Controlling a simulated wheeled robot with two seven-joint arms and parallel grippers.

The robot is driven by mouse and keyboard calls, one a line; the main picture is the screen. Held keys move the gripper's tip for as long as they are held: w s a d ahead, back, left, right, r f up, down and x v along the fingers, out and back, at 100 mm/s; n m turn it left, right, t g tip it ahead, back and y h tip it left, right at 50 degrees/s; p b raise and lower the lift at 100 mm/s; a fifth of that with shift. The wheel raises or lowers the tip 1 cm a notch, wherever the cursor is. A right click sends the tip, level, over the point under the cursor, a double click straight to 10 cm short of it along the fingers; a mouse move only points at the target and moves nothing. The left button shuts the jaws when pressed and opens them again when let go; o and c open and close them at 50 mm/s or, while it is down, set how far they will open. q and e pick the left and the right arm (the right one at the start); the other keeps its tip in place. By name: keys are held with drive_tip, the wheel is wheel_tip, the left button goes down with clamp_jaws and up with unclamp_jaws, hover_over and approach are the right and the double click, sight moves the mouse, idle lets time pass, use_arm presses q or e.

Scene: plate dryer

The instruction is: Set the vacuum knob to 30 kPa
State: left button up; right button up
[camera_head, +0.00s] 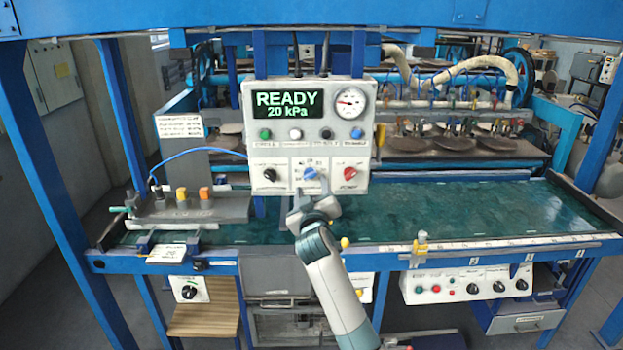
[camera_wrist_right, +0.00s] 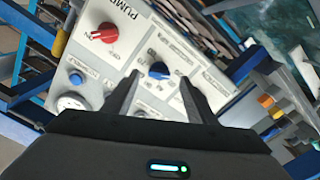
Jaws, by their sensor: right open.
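The white control box (camera_head: 235,150) has a display (camera_head: 286,104) reading READY 20 kPa. A round gauge (camera_head: 351,102) is beside the display. A blue knob (camera_head: 310,174) sits in the middle of the lower row, between a black knob (camera_head: 269,174) and a red knob (camera_head: 350,173). Its label is too small to read surely. My right gripper (camera_head: 311,191) is just below the blue knob in the head view. In the right wrist view my gripper (camera_wrist_right: 160,84) is open, and the blue knob (camera_wrist_right: 159,70) shows between and just beyond its fingertips; contact cannot be told. My left gripper is out of view.
Several push buttons, including a green one (camera_head: 265,134), line the box above the knobs. A green worktable (camera_head: 470,208) spreads below and to the right, mostly clear. A grey block with yellow and orange buttons (camera_head: 205,193) stands at left. Blue posts (camera_head: 50,170) frame the station.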

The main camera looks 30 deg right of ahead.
sight(310, 175)
drive_tip(key=shift+p+x, duration=0.4)
drive_tip(key=shift+x, duration=1.5)
drive_tip(key=shift+d, duration=0.1)
drive_tip(key=shift+c, duration=0.7)
drive_tip(key=c, duration=0.9)
